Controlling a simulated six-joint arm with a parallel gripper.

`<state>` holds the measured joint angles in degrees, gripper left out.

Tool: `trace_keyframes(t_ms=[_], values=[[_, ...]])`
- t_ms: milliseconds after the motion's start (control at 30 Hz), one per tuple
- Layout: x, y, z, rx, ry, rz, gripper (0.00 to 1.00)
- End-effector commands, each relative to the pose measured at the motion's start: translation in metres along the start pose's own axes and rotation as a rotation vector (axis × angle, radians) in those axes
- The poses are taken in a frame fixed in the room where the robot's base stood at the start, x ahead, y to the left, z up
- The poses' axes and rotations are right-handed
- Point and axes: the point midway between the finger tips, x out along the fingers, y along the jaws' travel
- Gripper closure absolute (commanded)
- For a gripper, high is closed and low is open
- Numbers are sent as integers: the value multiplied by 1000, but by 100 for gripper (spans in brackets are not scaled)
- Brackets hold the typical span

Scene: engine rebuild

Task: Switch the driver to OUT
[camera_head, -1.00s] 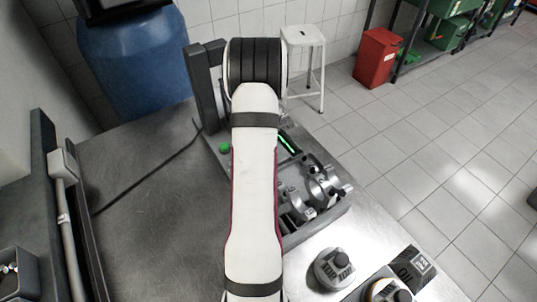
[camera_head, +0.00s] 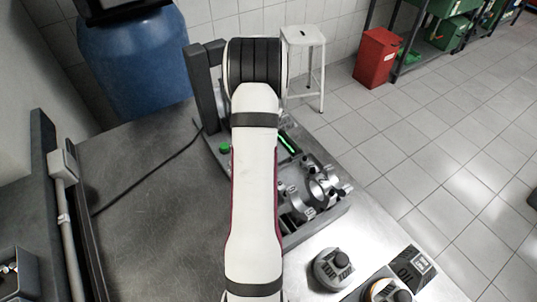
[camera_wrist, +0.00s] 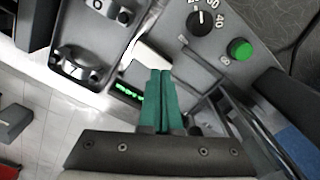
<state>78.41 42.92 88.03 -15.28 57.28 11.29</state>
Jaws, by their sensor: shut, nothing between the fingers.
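The driver's switch is not one I can pick out for sure, and no OUT label is readable. In the wrist view, a grey panel carries a black dial knob (camera_wrist: 201,20) with printed numbers around it and a round green button (camera_wrist: 240,49). A lit green display (camera_wrist: 127,92) lies left of my fingers. My gripper (camera_wrist: 160,73) is shut, its two green fingers together with nothing between them, pointing towards the panel area. Whether the fingertips touch anything is unclear. In the head view my arm hides my gripper; the green button (camera_head: 224,149) and the display (camera_head: 287,143) show on either side.
Metal bearing caps (camera_head: 322,186) sit in the grey fixture, right of my arm. Round weight-like parts, one a dark-knobbed piece (camera_head: 334,267), stand nearer on the bench. A cable (camera_head: 150,176) crosses the bare bench (camera_head: 140,225) at left. A white stool (camera_head: 303,38) stands beyond.

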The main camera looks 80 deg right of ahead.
Motion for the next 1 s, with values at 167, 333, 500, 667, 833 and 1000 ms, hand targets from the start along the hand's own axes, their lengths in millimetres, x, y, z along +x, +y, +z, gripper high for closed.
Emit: trace_keyframes(t_ms=[167,333,500,667,833,1000], values=[[0,0,0,0,0,0,100],[0,0,0,0,0,0,100],[1,0,0,0,0,0,100],[4,0,0,0,-1,0,100],[6,0,0,0,-1,0,100],[9,0,0,-1,0,0,100]])
